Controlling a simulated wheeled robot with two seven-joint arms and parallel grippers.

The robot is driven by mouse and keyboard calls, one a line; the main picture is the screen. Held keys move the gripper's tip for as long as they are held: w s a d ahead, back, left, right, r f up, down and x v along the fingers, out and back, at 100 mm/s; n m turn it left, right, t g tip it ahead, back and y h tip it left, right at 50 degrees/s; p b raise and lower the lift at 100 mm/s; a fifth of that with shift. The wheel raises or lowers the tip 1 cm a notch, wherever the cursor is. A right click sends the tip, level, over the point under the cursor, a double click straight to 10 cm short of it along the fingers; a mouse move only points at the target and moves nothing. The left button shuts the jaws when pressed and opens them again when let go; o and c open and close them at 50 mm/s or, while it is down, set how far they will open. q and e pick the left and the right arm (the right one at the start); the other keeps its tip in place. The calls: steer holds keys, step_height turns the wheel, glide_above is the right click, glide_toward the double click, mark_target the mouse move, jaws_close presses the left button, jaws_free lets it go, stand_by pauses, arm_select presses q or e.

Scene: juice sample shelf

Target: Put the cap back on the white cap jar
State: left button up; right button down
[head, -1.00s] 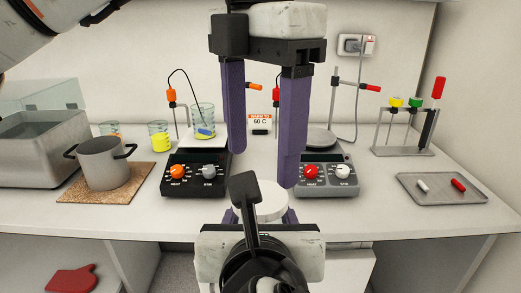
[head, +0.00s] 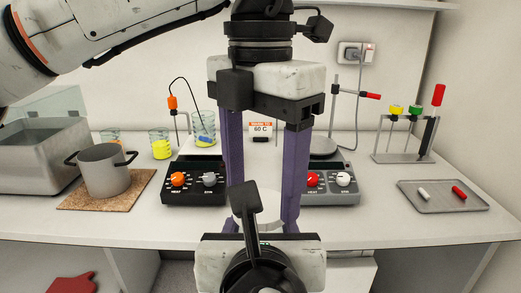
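A round white thing (head: 268,207), which looks like the white cap jar seen from above, is in front of me near the table's front edge. My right gripper (head: 262,226) reaches forward from the bottom, with its fingers around the jar's sides; its own wrist parts hide most of them. My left gripper (head: 265,228) points down from above, its two long purple fingers apart on either side of the jar's top. Whether they touch the cap is hidden. I cannot tell the cap apart from the jar's body.
Behind are two hotplates with knobs (head: 194,182) (head: 331,181). A pot (head: 103,168) stands on a cork mat at left beside a metal bath (head: 40,150). A tray (head: 440,203) with a white and a red piece and a rack (head: 400,158) are at right.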

arm_select(q)
steer(key=shift+f, duration=0.75)
steer(key=c, duration=1)
steer(key=shift+m, duration=0.9)
steer(key=o, duration=1.3)
steer(key=shift+s+d, duration=0.1)
steer(key=shift+s, duration=0.05)
steer(key=r, duration=1.2)
steer(key=shift+w, duration=0.25)
